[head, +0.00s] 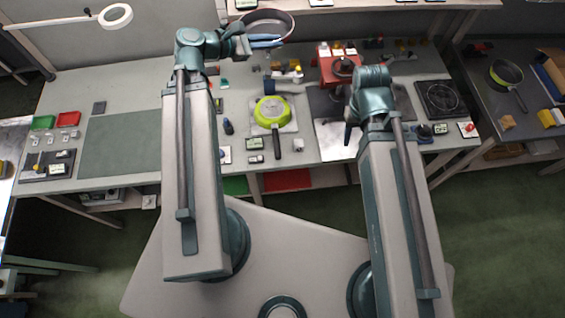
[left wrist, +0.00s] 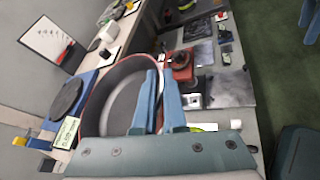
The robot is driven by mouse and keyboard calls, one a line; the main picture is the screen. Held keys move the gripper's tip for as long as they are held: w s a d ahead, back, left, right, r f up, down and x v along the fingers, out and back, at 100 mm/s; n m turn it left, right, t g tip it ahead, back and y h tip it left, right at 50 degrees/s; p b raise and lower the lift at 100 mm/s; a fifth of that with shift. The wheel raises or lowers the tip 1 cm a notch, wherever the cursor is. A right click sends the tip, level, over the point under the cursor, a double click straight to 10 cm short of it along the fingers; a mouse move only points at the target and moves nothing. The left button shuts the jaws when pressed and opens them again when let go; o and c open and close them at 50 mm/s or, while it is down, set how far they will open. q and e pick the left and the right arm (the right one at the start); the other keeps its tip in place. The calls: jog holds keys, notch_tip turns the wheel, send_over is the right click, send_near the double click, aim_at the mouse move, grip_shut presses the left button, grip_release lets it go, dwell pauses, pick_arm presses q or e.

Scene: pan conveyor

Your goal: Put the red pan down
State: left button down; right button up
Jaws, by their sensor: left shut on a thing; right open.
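The red pan (head: 272,16) has a dark inside and a red rim. It is at the top of the head view, near the rear shelf edge. My left gripper (head: 266,41) is shut on it. The pan (left wrist: 122,92) fills the middle of the left wrist view, with the blue fingers (left wrist: 159,98) across its near right side; its handle is mostly hidden. My right gripper (head: 348,132) is open and empty over the right part of the bench, in front of a bright plate.
A green pan (head: 272,112) lies on a pale board mid-bench. A red stand (head: 328,72) is right of the held pan. A black hob plate (head: 440,98) lies at right. A dark disc on a blue base (left wrist: 68,98) shows in the wrist view. The green mat (head: 120,145) is clear.

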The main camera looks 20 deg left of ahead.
notch_tip(320, 180, down, 15)
jog(key=b, duration=1.4)
jog(key=shift+s, duration=0.2)
